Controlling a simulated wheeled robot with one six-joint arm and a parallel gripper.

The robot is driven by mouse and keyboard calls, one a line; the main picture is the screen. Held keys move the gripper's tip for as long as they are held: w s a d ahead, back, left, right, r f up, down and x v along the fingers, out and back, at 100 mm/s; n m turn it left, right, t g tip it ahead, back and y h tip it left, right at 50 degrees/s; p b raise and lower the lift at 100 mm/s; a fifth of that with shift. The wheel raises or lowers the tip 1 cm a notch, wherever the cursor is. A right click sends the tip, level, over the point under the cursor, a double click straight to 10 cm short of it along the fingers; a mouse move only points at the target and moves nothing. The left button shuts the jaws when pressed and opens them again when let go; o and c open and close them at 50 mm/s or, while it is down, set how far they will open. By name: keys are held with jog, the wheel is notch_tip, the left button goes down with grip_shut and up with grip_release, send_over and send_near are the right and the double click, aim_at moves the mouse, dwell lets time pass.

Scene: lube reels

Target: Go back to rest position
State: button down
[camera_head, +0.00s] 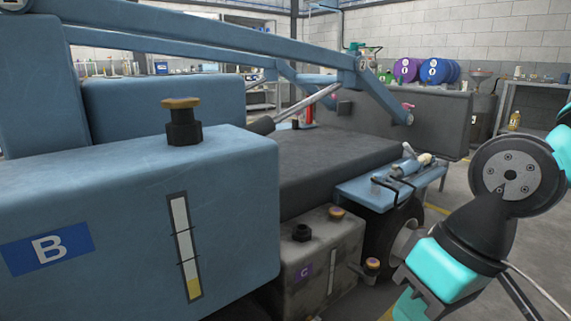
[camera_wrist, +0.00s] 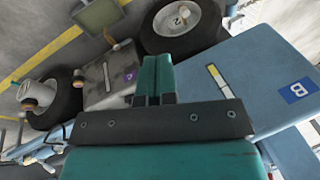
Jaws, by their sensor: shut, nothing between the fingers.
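My gripper (camera_wrist: 154,78) shows in the wrist view as two teal fingers pressed together, shut and empty. It points over the blue machine, with no contact visible. In the head view my teal and black arm stands at the right edge, and the gripper's fingertips are not clearly seen there. The tank also shows at the right of the wrist view (camera_wrist: 265,75).
A grey tank marked C (camera_head: 318,262) sits low beside a wheel (camera_head: 385,237). A blue shelf (camera_head: 380,192) holds a tool near my arm. Blue lift arms (camera_head: 230,35) cross above.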

jog(key=s+r+n+p, duration=0.2)
jog(key=s, duration=0.2)
notch_tip(320, 180, up, 35)
jog(key=p, duration=3.4)
jog(key=shift+d, duration=0.35)
